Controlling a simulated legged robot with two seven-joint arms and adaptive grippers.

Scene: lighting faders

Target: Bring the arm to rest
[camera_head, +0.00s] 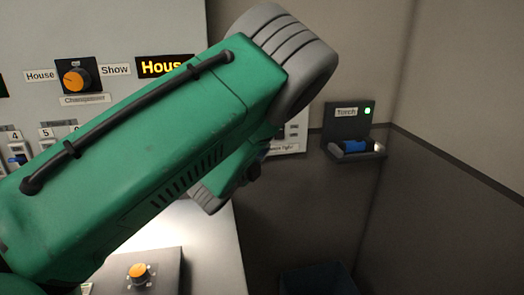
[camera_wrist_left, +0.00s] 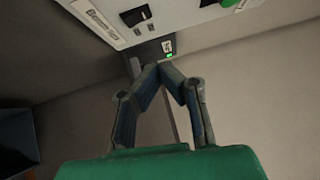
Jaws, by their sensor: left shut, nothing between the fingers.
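My left gripper (camera_wrist_left: 164,68) shows in the wrist view with its two dark fingers meeting at the tips. It is shut and empty, in front of the lower part of a light control panel (camera_wrist_left: 112,18). In the head view my green left arm crosses from the lower left to the upper middle, then bends back down at a grey joint. The arm covers much of the panel (camera_head: 120,25), and most of the left gripper is hidden behind it. I cannot tell whether the gripper touches the panel. My right gripper is in neither view.
An orange "House/Show" knob (camera_head: 76,79) is on the panel, with faders at far left. A second orange knob (camera_head: 138,272) sits on a box in front. A torch holder (camera_head: 349,124) with a blue torch (camera_head: 355,146) stands right. A dark bin (camera_head: 318,280) is below.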

